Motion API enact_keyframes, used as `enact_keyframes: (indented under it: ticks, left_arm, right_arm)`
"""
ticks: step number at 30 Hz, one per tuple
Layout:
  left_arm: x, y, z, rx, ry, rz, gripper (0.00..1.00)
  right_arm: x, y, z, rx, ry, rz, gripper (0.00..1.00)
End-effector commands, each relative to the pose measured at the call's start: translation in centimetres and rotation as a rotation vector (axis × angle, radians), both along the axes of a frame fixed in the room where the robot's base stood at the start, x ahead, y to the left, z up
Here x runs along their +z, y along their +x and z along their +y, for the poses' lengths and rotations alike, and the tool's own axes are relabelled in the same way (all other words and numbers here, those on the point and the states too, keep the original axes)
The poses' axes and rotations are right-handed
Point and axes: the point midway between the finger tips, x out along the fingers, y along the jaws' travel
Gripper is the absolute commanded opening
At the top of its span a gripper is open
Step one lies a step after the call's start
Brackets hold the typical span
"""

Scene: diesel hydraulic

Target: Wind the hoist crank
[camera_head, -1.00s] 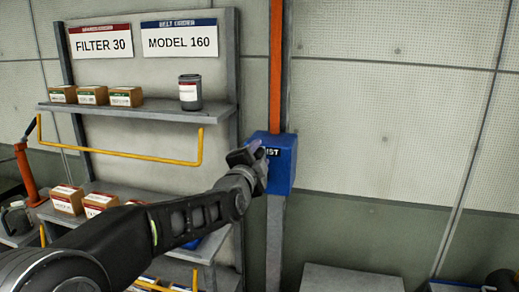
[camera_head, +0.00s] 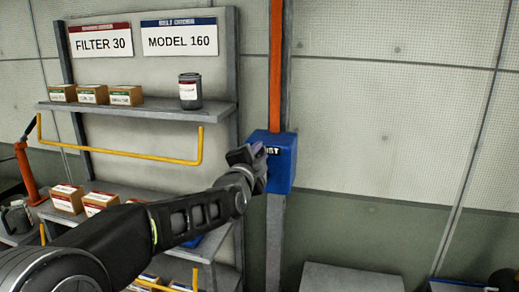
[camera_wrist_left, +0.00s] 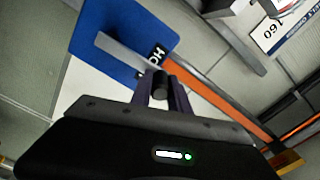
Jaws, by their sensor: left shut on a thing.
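The blue hoist box (camera_head: 284,160) is on a grey post below an orange upright. It also shows in the left wrist view (camera_wrist_left: 105,28). My left gripper (camera_head: 258,158) is at the box's front face and hides part of its label. In the left wrist view my left gripper (camera_wrist_left: 161,88) is shut on the dark crank handle (camera_wrist_left: 161,77). A flat grey crank arm (camera_wrist_left: 118,47) runs across the box front in that view. My right gripper is not in view.
A shelf rack (camera_head: 140,108) with small boxes, a dark canister (camera_head: 190,91) and a yellow rail (camera_head: 130,152) stands left of the post. A grey cabinet top (camera_head: 350,279) is low on the right. The wall right of the box is clear.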

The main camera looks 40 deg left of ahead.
Motion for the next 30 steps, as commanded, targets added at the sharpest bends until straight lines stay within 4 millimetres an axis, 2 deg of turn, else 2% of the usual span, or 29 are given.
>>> enact_keyframes:
  ticks: [16,30]
  left_arm:
    - [-2.1,-1.6,4.7,0.003,-0.003,0.008,0.00]
    - [-6.3,-2.6,7.5,-0.004,-0.005,0.013,0.00]
  right_arm:
    - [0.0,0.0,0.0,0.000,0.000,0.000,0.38]
    - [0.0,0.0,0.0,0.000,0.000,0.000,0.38]
